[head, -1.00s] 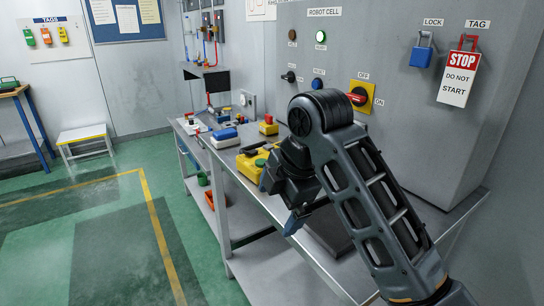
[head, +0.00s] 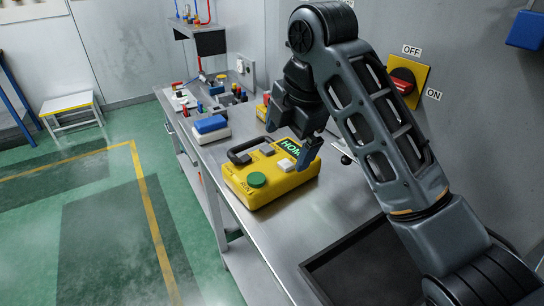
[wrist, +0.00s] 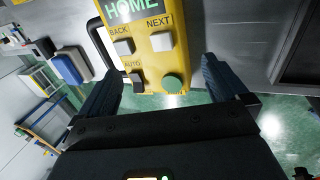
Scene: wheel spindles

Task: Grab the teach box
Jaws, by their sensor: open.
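The teach box (head: 262,186) is a yellow box with a black handle, a green round button and a small screen reading HOME. It lies on the steel bench near its front edge. In the wrist view the teach box (wrist: 152,52) shows buttons marked BACK, NEXT and AUTO. My gripper (head: 300,150) is at the far right end of the box by the screen in the head view. In the wrist view my gripper (wrist: 160,90) is open, with its fingers apart on either side of the box's near end. Nothing is held. I cannot tell whether the fingers touch the box.
A blue-and-white box (head: 210,129) stands behind the teach box on the steel bench (head: 240,240). Small coloured parts lie farther back. A black tray (head: 365,268) lies at the right. The wall with the yellow switch plate (head: 407,80) is close to my arm.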

